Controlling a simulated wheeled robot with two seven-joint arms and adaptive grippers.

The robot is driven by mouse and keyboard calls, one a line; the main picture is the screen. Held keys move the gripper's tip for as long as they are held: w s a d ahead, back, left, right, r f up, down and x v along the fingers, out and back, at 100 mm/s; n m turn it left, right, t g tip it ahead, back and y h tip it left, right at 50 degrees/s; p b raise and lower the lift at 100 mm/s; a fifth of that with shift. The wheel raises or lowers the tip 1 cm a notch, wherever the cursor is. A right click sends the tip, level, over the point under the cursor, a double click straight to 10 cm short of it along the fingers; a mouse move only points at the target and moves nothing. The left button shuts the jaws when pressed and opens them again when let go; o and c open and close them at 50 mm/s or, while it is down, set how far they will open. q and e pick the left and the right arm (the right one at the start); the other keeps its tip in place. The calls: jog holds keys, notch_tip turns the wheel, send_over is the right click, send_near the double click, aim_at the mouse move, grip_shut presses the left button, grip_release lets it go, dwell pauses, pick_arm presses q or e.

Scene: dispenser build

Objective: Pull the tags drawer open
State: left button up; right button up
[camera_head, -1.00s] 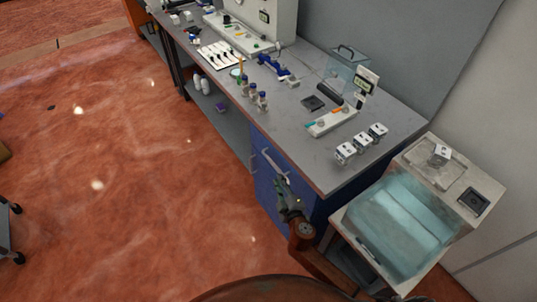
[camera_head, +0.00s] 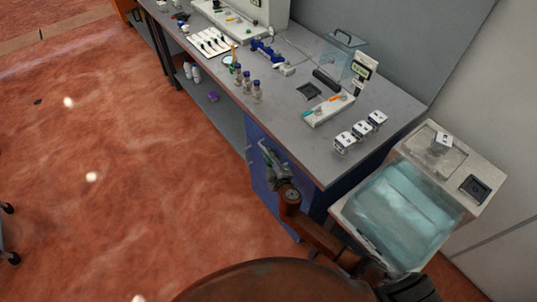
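The blue drawer cabinet (camera_head: 259,178) stands under the near end of the grey workbench. Its front looks flush, with no drawer visibly pulled out. No tags label is readable, so I cannot tell which drawer is the tags drawer. My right gripper (camera_head: 268,156) is at the upper part of the cabinet front, where it covers the pale handle. The view is too small to tell whether its fingers are around the handle or only beside it, or whether they are open or shut. My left gripper is not in view.
The workbench (camera_head: 312,160) holds several white boxes, a white tray with small parts, bottles and a blue tool. A bin with a clear bluish front (camera_head: 400,215) stands right of the cabinet, close to my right arm. The red floor (camera_head: 130,190) left of the cabinet is clear.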

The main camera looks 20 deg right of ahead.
jog(key=shift+w, duration=0.1)
jog(key=shift+c, duration=0.5)
grip_shut()
